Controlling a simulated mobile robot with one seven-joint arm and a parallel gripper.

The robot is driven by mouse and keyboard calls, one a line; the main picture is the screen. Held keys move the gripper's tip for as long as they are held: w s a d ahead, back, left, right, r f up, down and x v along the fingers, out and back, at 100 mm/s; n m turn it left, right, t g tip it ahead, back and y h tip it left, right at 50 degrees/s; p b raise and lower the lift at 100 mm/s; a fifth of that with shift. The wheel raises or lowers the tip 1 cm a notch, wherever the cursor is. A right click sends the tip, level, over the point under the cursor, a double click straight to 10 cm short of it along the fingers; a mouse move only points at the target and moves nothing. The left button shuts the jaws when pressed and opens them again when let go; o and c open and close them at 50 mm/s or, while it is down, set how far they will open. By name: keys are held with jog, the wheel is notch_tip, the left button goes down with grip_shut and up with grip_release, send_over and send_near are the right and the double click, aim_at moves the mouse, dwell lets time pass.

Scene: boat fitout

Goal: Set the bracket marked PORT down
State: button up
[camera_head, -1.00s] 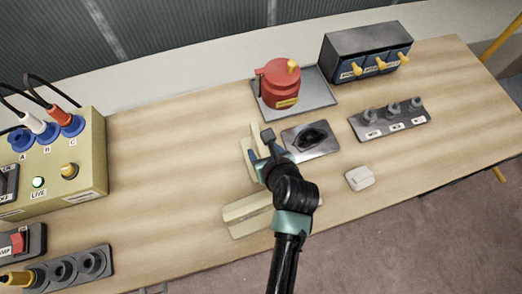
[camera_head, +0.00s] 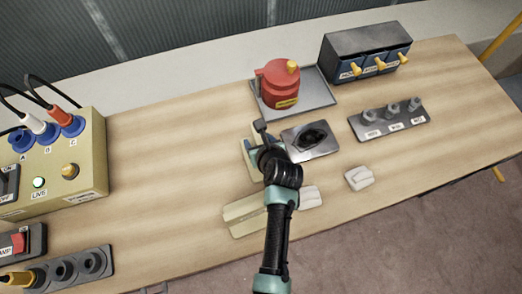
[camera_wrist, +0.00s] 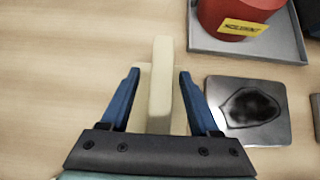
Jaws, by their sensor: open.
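A cream bracket (camera_head: 252,170) is on the wooden bench left of a grey plate, mostly hidden by my arm in the head view. In the wrist view the bracket (camera_wrist: 160,95) has an upright web between my two blue fingers, with visible gaps on both sides. My gripper (camera_wrist: 158,76) is open around that web; it also shows in the head view (camera_head: 255,138). A second cream bracket (camera_head: 244,214) lies nearer the front edge, partly behind my arm. I see no readable PORT marking on either.
A grey plate with a dark oval (camera_head: 311,141) sits close right of the gripper. White blocks (camera_head: 359,179) (camera_head: 311,197) lie toward the front. The bench left of the brackets is clear.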

jog(key=shift+c, duration=0.3)
grip_shut()
jog(key=shift+r, duration=0.15)
